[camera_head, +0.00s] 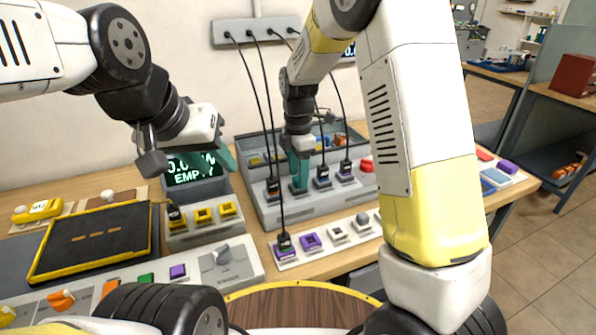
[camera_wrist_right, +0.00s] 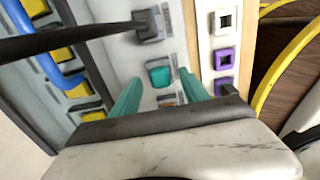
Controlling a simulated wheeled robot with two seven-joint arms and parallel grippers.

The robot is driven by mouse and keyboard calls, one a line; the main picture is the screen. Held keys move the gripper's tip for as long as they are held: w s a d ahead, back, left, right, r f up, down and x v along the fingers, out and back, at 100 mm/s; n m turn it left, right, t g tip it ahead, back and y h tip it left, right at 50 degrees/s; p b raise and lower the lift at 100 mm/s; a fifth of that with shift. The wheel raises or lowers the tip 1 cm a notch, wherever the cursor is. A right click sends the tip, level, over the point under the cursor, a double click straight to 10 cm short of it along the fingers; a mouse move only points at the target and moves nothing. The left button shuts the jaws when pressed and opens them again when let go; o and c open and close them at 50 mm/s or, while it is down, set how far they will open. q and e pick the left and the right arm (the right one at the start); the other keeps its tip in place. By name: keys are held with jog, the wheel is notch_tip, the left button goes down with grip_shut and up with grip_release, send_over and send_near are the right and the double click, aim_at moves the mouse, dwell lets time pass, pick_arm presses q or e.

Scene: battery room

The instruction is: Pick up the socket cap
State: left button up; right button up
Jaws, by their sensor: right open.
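A small teal cap (camera_wrist_right: 160,76), which looks like the socket cap, sits on the grey panel in the right wrist view. My right gripper (camera_wrist_right: 159,82) is open, with one teal finger to each side of the cap in that view. I cannot tell whether the fingers touch it. In the head view my right gripper (camera_head: 299,172) points down at the grey socket unit (camera_head: 330,197), and its fingers largely hide the cap. My left gripper (camera_head: 200,157) hangs in front of the display at the left, away from the cap; its finger gap is unclear.
Black cables with plugs (camera_head: 322,177) rise on both sides of my right gripper to a wall strip (camera_head: 255,30). A strip with purple and white sockets (camera_head: 310,241) lies in front. A dark yellow-edged tray (camera_head: 95,239) lies at the left.

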jog(key=shift+f, duration=0.15)
jog(key=shift+c, duration=0.2)
grip_shut()
